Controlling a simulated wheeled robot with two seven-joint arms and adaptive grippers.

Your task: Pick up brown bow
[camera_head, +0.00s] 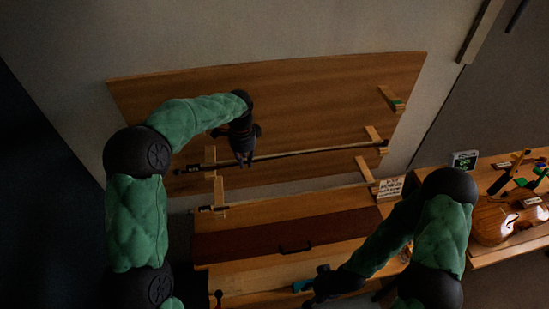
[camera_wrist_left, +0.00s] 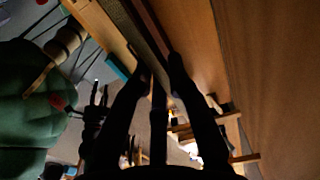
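A long dark bow (camera_head: 300,153) lies across wooden pegs on the wall board. A second bow (camera_head: 290,195) rests on lower pegs. The light is too dim to tell which bow is brown. My left gripper (camera_head: 243,160) points down at the upper bow, left of its middle, with the fingertips close to the stick; contact cannot be made out. In the left wrist view its two fingers (camera_wrist_left: 159,68) are parted, and no bow is clearly seen between them. My right gripper (camera_head: 318,285) is low, by the drawer bench; its fingers look parted in the left wrist view (camera_wrist_left: 97,97).
A wooden bench with a dark red-brown drawer front (camera_head: 240,241) stands below the board. A small sign (camera_head: 390,187) stands at its right. A blue object (camera_head: 302,285) lies near my right gripper. A violin (camera_head: 494,221) and tools lie on the right table.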

